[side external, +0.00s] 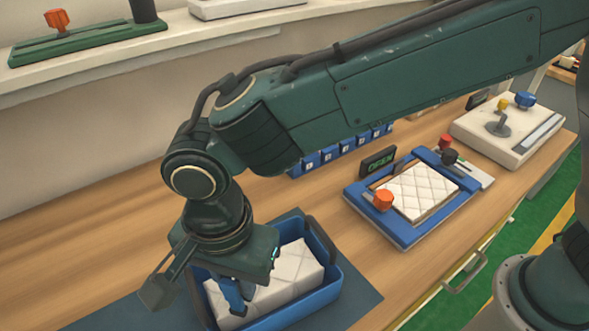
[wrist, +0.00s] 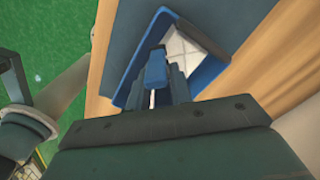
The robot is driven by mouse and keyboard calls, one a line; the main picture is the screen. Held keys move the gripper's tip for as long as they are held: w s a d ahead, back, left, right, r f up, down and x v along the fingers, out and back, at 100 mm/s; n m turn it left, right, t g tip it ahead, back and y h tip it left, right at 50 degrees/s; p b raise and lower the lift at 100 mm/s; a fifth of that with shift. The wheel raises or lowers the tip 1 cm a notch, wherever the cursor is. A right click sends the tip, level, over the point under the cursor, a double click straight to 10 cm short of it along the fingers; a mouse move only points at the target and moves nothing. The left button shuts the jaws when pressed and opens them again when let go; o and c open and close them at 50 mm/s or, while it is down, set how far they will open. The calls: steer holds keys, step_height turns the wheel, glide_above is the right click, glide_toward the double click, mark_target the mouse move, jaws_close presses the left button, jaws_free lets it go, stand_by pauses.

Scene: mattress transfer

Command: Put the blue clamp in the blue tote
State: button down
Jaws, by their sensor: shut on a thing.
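The blue tote (side external: 328,278) stands on a dark mat at the front of the bench, with dark handles at its ends. A white quilted block (side external: 298,262) lies inside it. My gripper (side external: 234,298) is over the left part of the tote, pointing down, and is shut on the blue clamp (side external: 236,293). In the wrist view the blue clamp (wrist: 156,68) sits between the fingers, in front of the blue tote (wrist: 205,32) and the white block (wrist: 183,43). My gripper hides part of the tote. I cannot tell whether the clamp touches the block.
A blue fixture (side external: 405,239) holds a quilted pad (side external: 420,190), with orange and dark knobs and a small "OPEN" sign (side external: 377,161). Behind are a row of blue units (side external: 345,152) and a white device (side external: 510,135). Bare bench (side external: 90,240) lies left.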

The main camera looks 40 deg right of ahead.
steer(key=shift+f, duration=0.5)
steer(key=shift+f, duration=0.35)
steer(key=c, duration=1.3)
jaws_free()
steer(key=shift+o, duration=0.2)
steer(key=shift+r, duration=0.15)
step_height(320, 180, up, 12)
steer(key=shift+r, duration=0.25)
